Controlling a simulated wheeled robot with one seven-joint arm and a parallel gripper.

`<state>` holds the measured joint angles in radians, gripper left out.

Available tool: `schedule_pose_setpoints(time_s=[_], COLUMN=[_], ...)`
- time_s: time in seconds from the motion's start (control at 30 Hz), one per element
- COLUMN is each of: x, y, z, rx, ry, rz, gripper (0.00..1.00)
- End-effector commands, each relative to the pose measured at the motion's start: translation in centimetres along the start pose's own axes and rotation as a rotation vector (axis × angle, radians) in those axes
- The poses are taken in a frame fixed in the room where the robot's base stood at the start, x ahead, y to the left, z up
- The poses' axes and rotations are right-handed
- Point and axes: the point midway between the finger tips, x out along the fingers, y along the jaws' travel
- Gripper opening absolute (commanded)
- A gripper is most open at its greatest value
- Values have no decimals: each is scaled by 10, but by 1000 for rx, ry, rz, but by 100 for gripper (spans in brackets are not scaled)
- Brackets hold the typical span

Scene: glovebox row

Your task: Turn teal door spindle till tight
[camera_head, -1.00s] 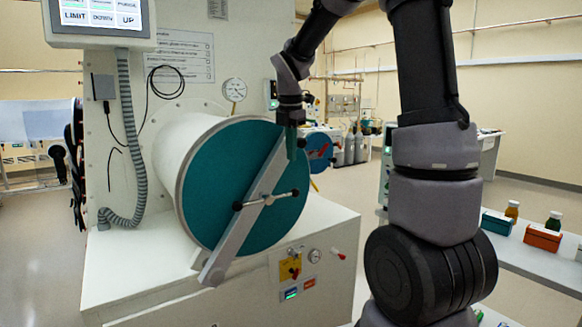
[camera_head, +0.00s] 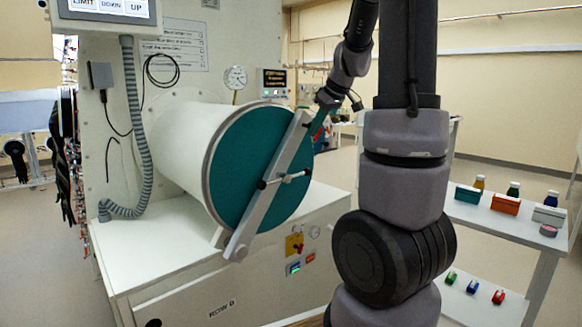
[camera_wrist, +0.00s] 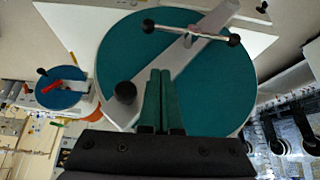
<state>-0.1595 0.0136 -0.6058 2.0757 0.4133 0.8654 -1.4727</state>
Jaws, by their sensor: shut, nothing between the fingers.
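The teal door (camera_head: 235,160) is a round disc on the end of a white cylinder. A grey bar (camera_head: 250,222) crosses it diagonally. At its middle sits the spindle's thin cross handle (camera_head: 287,178) with black end knobs, slightly tilted. The handle also shows in the wrist view (camera_wrist: 193,34), at the top. My gripper (camera_head: 317,127) is by the bar's upper end, above and right of the handle. In the wrist view my two green fingers (camera_wrist: 158,80) are together and empty, apart from the handle, with the teal door behind them. A black knob (camera_wrist: 125,92) shows beside the fingers.
A white cabinet (camera_head: 200,265) carries the cylinder. A smaller blue door with a red handle (camera_wrist: 62,88) is at the left of the wrist view. A side table (camera_head: 490,222) with bottles and boxes stands right. Open floor shows between cabinet and table.

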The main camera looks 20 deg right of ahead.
Motion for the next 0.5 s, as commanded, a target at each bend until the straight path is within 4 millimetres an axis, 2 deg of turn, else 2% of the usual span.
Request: schedule_pose_setpoints(time_s=[0.13, 0.23, 0.5], x=[4, 18, 75], y=[5, 5, 5], z=[2, 2, 2], rx=[48, 46, 44], ry=[13, 11, 7], rz=[7, 5, 6], gripper=[0, 0, 0])
